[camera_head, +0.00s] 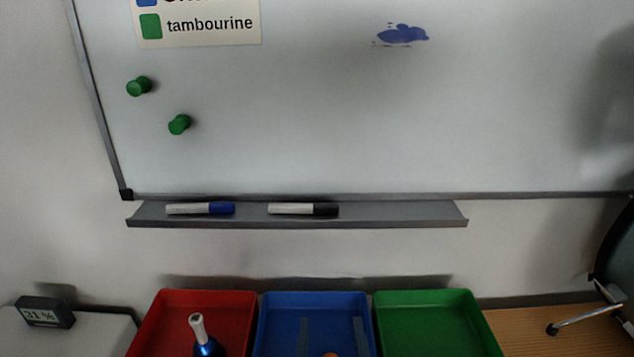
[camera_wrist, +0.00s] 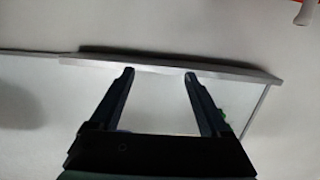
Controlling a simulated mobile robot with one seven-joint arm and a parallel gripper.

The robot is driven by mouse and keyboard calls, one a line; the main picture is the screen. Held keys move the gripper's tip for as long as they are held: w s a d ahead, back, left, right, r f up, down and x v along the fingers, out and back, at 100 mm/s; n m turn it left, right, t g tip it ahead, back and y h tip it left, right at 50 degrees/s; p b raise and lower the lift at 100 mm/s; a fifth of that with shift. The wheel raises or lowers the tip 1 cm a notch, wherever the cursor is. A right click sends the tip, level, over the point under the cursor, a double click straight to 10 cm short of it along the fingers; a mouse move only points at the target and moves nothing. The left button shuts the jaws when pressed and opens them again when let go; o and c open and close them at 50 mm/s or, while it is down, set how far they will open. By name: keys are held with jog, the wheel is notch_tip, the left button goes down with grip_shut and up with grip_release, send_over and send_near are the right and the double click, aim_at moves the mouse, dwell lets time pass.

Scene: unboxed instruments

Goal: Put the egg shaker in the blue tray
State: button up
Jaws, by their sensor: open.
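The blue tray (camera_head: 315,302) stands at the bottom of the head view, between a red and a green tray. Its lower part is cut off by the picture's edge. A small piece of something orange (camera_head: 330,354) shows at that bottom edge, in front of or in the blue tray; too little shows to tell what it is. I cannot make out an egg shaker for certain. My gripper (camera_wrist: 158,73) is open and empty in the wrist view, its two fingers apart before the whiteboard and its ledge.
The red tray (camera_head: 222,302) has a white-handled, blue-bodied object (camera_head: 199,334) in or before it. The green tray (camera_head: 432,308) looks empty. Behind are the whiteboard (camera_head: 320,120) and its ledge (camera_head: 400,215) with two markers. A small display (camera_head: 44,313) stands at left.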

notch_tip(320, 180, up, 19)
jog(key=w+a+t, duration=0.1)
jog(key=w+t, duration=0.1)
jog(key=t, duration=0.2)
jog(key=s+r+t, duration=0.3)
jog(key=s+r, duration=0.2)
jog(key=r, duration=0.7)
jog(key=s+a+r+t, duration=0.1)
jog(key=s+r+t, duration=0.2)
jog(key=r, duration=0.9)
jog(key=shift+s+r+t, duration=0.15)
jog(key=shift+s+t, duration=0.25)
jog(key=shift+s, duration=0.85)
jog(key=shift+a+r, duration=0.1)
